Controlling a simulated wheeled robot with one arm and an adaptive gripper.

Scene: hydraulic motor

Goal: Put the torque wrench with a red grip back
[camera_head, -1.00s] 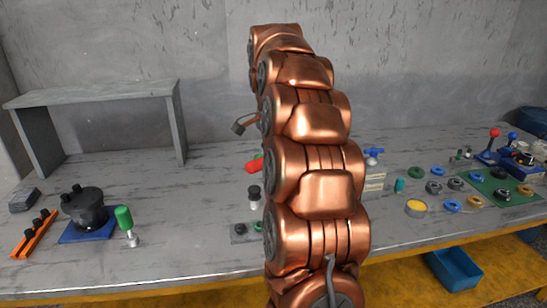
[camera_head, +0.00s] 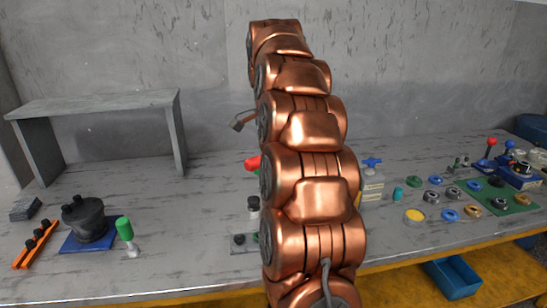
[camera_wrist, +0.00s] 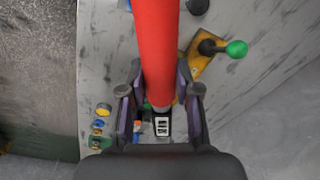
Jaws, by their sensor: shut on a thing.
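In the wrist view the torque wrench's red grip (camera_wrist: 155,45) runs down from the top edge into my gripper (camera_wrist: 159,100). The two dark fingers are shut on it from both sides, near the grip's lower end. The rest of the wrench is mostly hidden. In the head view my copper arm hides my gripper. A small red piece (camera_head: 252,163) shows at the arm's left edge above the bench; it may be the grip, but I cannot tell for sure.
The grey bench (camera_head: 190,225) has clear room at left centre. On it are a black motor on a blue plate (camera_head: 89,222), a green-handled tool (camera_head: 125,231), an orange rack (camera_head: 35,246) and a grey shelf (camera_head: 100,103). Several coloured rings lie right, near a green mat (camera_head: 519,201).

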